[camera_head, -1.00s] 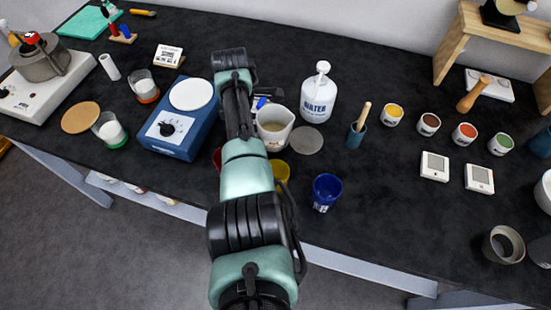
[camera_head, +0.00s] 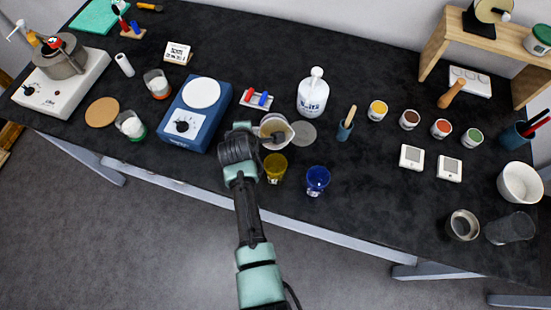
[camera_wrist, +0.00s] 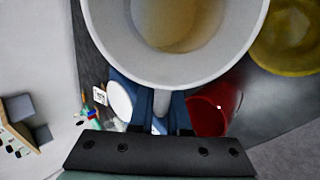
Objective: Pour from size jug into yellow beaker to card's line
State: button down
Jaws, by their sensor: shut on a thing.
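The size jug (camera_head: 268,122), pale with tan liquid inside, looks about upright in the head view, just behind the yellow beaker (camera_head: 275,168). My gripper (camera_head: 258,132) is shut on it from the left. In the wrist view the jug's wide mouth (camera_wrist: 100,45) fills the top, and my gripper (camera_wrist: 161,110) grips its pale handle. The yellow beaker also shows at the wrist view's upper right (camera_wrist: 290,45), beside the jug's rim. A small white card (camera_head: 178,52) with dark marks stands at the back left; its print is unreadable. Whether the jug touches the table is unclear.
A blue beaker (camera_head: 317,180) stands right of the yellow one. A red beaker (camera_wrist: 213,108) shows in the wrist view. The blue scale (camera_head: 185,125) is left of my gripper; the wash bottle (camera_head: 312,95) and a grey disc (camera_head: 303,133) are right of the jug.

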jog(key=shift+s+t+b, duration=0.1)
jog(key=shift+t+b, duration=0.4)
jog(key=shift+f+t+b, duration=0.1)
jog(key=shift+t+b, duration=0.4)
jog(key=shift+b, duration=0.65)
jog(key=shift+t+b, duration=0.3)
jog(key=shift+b, duration=0.25)
jog(key=shift+r+b, duration=0.25)
jog(key=shift+b, duration=0.1)
jog(key=shift+r+t+b, duration=0.25)
jog(key=shift+t+b, duration=0.25)
jog(key=shift+b, duration=0.05)
jog(key=shift+r+t+b, duration=0.35)
jog(key=shift+t+b, duration=0.35)
jog(key=shift+b, duration=0.95)
jog(key=shift+r, duration=0.25)
jog(key=shift+s+d+t+b, duration=0.1)
jog(key=shift+s+t+b, duration=0.2)
jog(key=shift+b, duration=0.35)
jog(key=shift+w+r+b, duration=0.1)
jog(key=shift+r+b, duration=0.05)
jog(key=shift+b, duration=0.35)
